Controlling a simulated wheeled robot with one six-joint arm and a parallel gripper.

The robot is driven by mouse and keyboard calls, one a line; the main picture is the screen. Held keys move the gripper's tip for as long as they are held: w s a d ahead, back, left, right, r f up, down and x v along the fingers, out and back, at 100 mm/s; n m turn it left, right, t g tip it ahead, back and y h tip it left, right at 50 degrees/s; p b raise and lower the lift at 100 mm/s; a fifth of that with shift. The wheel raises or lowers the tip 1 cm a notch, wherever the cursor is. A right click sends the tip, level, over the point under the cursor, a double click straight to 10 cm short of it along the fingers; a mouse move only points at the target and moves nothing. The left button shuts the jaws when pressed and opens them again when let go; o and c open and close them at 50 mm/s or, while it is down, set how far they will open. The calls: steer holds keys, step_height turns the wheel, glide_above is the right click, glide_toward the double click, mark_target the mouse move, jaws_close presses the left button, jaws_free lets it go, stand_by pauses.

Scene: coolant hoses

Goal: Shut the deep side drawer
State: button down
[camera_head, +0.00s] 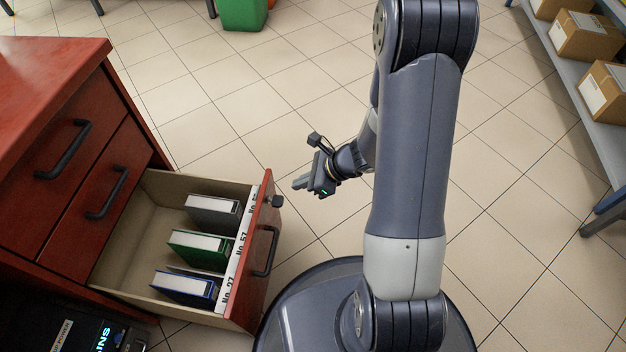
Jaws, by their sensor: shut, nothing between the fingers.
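The deep side drawer (145,225) stands pulled out of the red wooden cabinet (40,115), at the lower left. My gripper (299,184) is shut and empty, to the right of the drawer front's far end. It appears apart from the drawer, pointing left towards it.
Two closed drawers with dark handles (64,150) sit above the open one. Shelves with cardboard boxes (585,37) line the right. A green bin (242,12) stands at the back. Tiled floor between is clear.

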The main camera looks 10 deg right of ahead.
mark_target(267, 189)
steer(key=shift+w+a+f+b, duration=0.3)
steer(key=shift+w+a+f, duration=0.1)
steer(key=shift+a, duration=0.6)
steer(key=shift+w+a+f+b, duration=0.3)
steer(key=shift+w+a+f, duration=0.15)
steer(key=shift+a, duration=0.5)
steer(key=shift+w+a+f+b, duration=0.3)
steer(key=shift+w+a+f, duration=0.1)
steer(key=shift+a, duration=0.6)
